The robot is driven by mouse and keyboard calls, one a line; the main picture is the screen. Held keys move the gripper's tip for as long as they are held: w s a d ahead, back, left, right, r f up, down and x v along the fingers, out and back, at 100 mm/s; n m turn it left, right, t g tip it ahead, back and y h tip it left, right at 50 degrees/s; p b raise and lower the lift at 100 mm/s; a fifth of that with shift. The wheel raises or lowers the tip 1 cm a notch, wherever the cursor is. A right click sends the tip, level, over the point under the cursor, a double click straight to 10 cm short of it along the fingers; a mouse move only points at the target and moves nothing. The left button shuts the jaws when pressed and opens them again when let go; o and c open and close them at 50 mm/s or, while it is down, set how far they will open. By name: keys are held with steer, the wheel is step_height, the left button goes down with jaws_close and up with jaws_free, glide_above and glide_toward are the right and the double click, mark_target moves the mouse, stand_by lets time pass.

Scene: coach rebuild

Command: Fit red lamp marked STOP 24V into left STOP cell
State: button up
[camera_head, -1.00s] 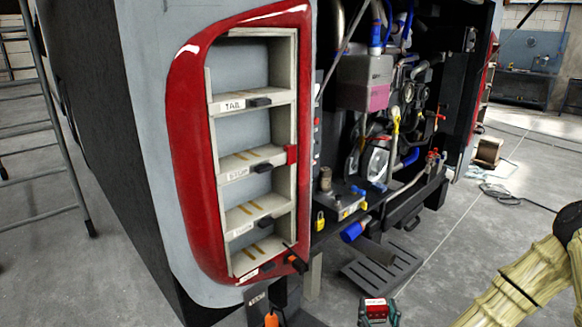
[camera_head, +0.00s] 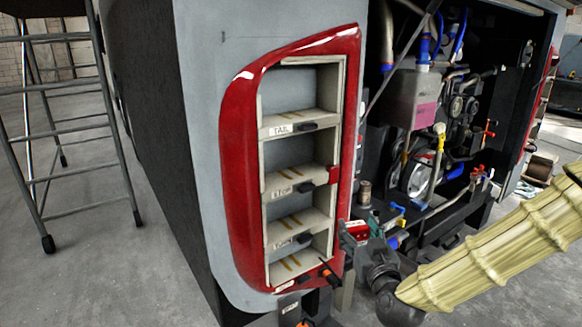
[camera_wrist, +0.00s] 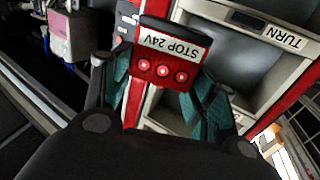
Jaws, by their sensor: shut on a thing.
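My gripper (camera_head: 352,238) is shut on the red lamp (camera_head: 357,229), to the right of the lower part of the red-framed cell column. In the wrist view the lamp (camera_wrist: 165,62) sits between the teal finger pads of my gripper (camera_wrist: 163,88). Its white STOP 24V label reads upside down there, above three round pink-white contacts. The STOP cell (camera_head: 292,163) is the second from the top, above the shelf edge marked STOP (camera_head: 283,192). It looks empty, with a dark block at its front edge. The lamp is apart from this cell.
The TAIL cell (camera_head: 295,90) is above. A label reading TURN (camera_wrist: 285,38) shows in the wrist view. The red frame (camera_head: 240,170) surrounds the cells. An open engine bay (camera_head: 440,130) with hoses lies to the right. A ladder (camera_head: 75,120) stands left on clear floor.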

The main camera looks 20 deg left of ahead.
steer(key=s+a+r+n+g+y+p, duration=0.2)
steer(key=s+a+r+y, duration=0.15)
steer(key=a+r, duration=0.55)
steer(key=s+a+r+n+g+y+p, duration=0.25)
steer(key=s+a+r, duration=0.35)
steer(key=r, duration=0.4)
steer(key=p, duration=0.6)
glide_toward(285, 150)
steer(key=shift+m+t+h, duration=0.25)
steer(key=shift+t+h, duration=0.15)
steer(key=shift+t, duration=0.05)
steer(key=w+a+r, duration=0.1)
steer(key=a, duration=0.1)
steer(key=w+a+r, duration=0.1)
steer(key=r, duration=0.1)
steer(key=shift+w+a+r, duration=0.35)
steer(key=shift+w+a, duration=0.05)
steer(key=shift+f+p, duration=1.15)
steer(key=shift+f, duration=0.65)
steer(key=shift+f, duration=0.1)
steer(key=o, duration=1.2)
